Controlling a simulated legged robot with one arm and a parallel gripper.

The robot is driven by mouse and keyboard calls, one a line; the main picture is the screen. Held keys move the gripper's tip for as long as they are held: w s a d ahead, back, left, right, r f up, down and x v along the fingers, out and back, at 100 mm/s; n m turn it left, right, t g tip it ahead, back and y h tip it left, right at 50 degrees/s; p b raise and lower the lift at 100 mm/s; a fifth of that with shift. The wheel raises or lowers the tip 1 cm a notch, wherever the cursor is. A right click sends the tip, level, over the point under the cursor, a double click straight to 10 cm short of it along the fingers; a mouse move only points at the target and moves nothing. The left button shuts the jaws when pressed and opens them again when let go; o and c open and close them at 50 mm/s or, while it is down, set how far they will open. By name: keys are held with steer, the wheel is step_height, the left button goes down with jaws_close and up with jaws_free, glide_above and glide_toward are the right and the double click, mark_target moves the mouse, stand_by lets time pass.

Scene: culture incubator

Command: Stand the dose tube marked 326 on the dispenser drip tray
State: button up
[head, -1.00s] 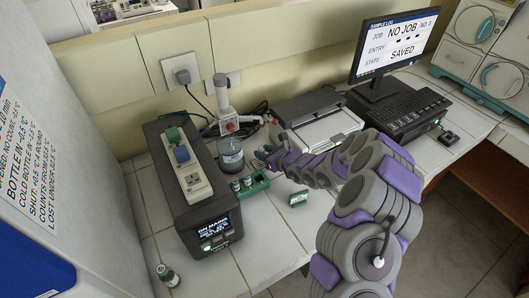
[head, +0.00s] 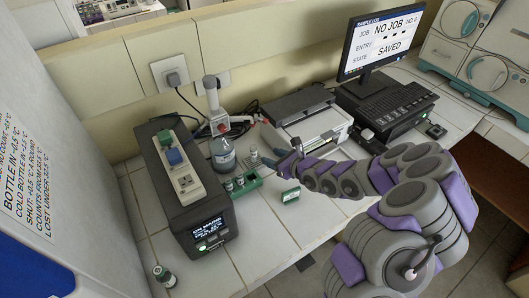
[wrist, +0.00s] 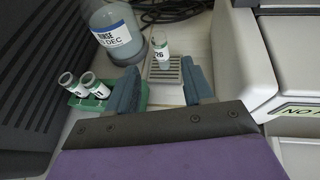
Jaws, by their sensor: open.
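A small clear tube with a white label (wrist: 161,47) stands upright on the slotted grey drip tray (wrist: 165,74) in the wrist view. Its label is partly readable and appears to end in 26. In the head view the tube (head: 254,157) stands beside the bottle. My gripper (wrist: 160,88) is open and empty, its two blue-grey fingers on the near side of the tube and apart from it. In the head view my gripper (head: 272,162) is just right of the tube. The tray is mostly hidden there.
A green rack (head: 253,184) with tubes stands left of my gripper. The rinse bottle (head: 222,155) is behind it. A dark instrument (head: 185,195) is at left, a printer-like unit (head: 315,125) at right. Another tube (head: 164,275) stands at the front left, a small green-and-white block (head: 291,195) in front.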

steer(key=shift+v, duration=1.2)
steer(key=shift+a, duration=0.1)
steer(key=s+a+r+n+g+y, duration=0.25)
steer(key=s+a+r+n, duration=0.25)
steer(key=r+n, duration=0.3)
steer(key=s+a+r+n+g+y, duration=0.25)
steer(key=s+a+r+n, duration=0.3)
steer(key=r, duration=0.45)
steer(key=s+a+r+n+g, duration=0.25)
steer(key=s+n, duration=0.25)
steer(key=s, duration=0.3)
steer(key=s+d+n+g+h, duration=0.2)
steer(key=s+n+g+h, duration=0.15)
steer(key=s, duration=0.45)
steer(key=s+d+f+n+h, duration=0.1)
steer(key=s+d+n+h, duration=0.1)
steer(key=s+d+h, duration=0.3)
steer(key=s+d+f+n+h, duration=0.2)
steer(key=s+d+h, duration=0.4)
steer(key=d, duration=1.1)
steer(key=s+n, duration=0.1)
steer(key=s, duration=0.3)
steer(key=shift+s, duration=0.4)
